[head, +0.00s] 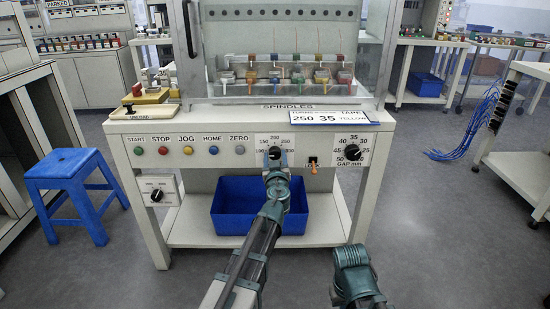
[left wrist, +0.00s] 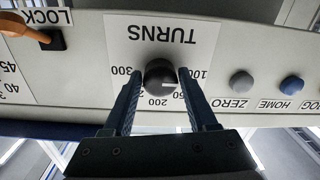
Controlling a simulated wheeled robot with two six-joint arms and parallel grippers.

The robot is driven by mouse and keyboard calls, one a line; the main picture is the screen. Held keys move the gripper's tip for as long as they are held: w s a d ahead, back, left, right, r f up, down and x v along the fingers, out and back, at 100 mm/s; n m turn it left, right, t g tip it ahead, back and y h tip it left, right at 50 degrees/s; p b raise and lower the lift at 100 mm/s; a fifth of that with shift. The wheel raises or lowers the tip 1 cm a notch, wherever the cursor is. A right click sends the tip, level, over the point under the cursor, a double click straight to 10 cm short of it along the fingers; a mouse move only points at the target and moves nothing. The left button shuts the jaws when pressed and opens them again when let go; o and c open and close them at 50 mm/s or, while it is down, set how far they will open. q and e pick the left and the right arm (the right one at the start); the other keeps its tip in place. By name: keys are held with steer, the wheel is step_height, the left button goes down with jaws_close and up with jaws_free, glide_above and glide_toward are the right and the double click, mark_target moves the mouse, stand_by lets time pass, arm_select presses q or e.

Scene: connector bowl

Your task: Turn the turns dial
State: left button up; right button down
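The turns dial (left wrist: 160,76) is a round black knob on a white plate marked TURNS, upside down in the left wrist view. Its white mark points right, towards the 100–150 side of the scale. My left gripper (left wrist: 160,84) is open, with one finger on each side of the knob and a narrow gap showing at both sides. In the head view the dial (head: 275,153) is on the front panel, partly hidden by my left gripper (head: 276,168). My right arm is at the lower right of the head view; its fingers do not show.
A card (head: 335,117) above the dial reads 250, 35 and a colour word. A gap dial (head: 353,152) and an orange lock key (head: 313,167) sit to the right, coloured buttons (head: 187,151) to the left. A blue bin (head: 232,214) stands below; a blue stool (head: 70,180) is at left.

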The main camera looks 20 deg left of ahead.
arm_select(q)
jaws_close()
steer(key=shift+m, duration=0.3)
steer(key=m, duration=1.1)
steer(key=shift+a+m, duration=0.1)
steer(key=shift+m, duration=0.2)
steer(key=m, duration=1.1)
steer(key=shift+r, duration=0.1)
steer(key=shift+s+m, duration=0.1)
steer(key=shift+m, duration=1.8)
